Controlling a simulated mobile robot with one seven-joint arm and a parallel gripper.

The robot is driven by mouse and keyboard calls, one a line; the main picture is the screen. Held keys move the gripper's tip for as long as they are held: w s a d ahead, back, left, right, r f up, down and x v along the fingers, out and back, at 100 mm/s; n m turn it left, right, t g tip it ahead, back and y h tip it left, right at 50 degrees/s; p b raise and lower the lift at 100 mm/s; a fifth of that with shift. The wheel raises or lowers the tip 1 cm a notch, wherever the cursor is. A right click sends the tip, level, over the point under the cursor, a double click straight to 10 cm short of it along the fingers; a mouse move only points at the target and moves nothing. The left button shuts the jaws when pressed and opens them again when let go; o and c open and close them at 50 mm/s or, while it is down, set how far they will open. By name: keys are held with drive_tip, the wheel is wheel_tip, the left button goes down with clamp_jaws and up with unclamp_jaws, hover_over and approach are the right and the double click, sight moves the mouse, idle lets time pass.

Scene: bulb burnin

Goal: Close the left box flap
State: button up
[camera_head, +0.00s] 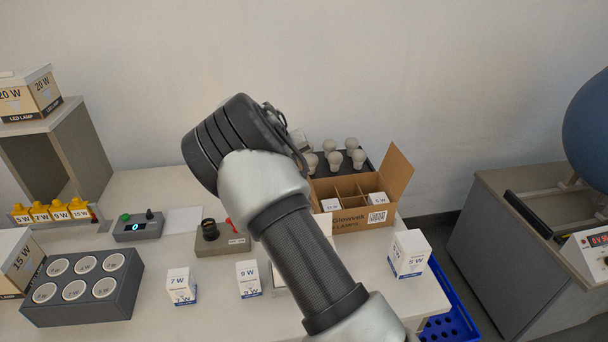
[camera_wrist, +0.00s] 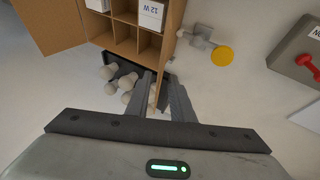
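The cardboard box (camera_head: 348,219) stands open on the table, with dividers and small white cartons inside. Its right flap (camera_head: 397,172) sticks up and outward; it also shows in the wrist view (camera_wrist: 50,24). In the wrist view the box's opposite side (camera_wrist: 173,30) is at the top centre, with a narrow tan cardboard edge running down between my fingers. I cannot tell for certain whether that edge is the left flap. My gripper (camera_wrist: 164,92) has its two fingers apart around that edge. In the head view my arm hides the gripper and the box's left side.
Several white bulbs (camera_head: 351,144) stand in a dark tray behind the box, close to my fingers in the wrist view (camera_wrist: 108,72). A 5 W carton (camera_head: 408,254) stands right of the box. A tester with a red lever (camera_head: 222,240) is to the left.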

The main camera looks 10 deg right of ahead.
sight(304, 173)
drive_tip(key=x, duration=0.5)
clamp_jaws()
idle(1.4)
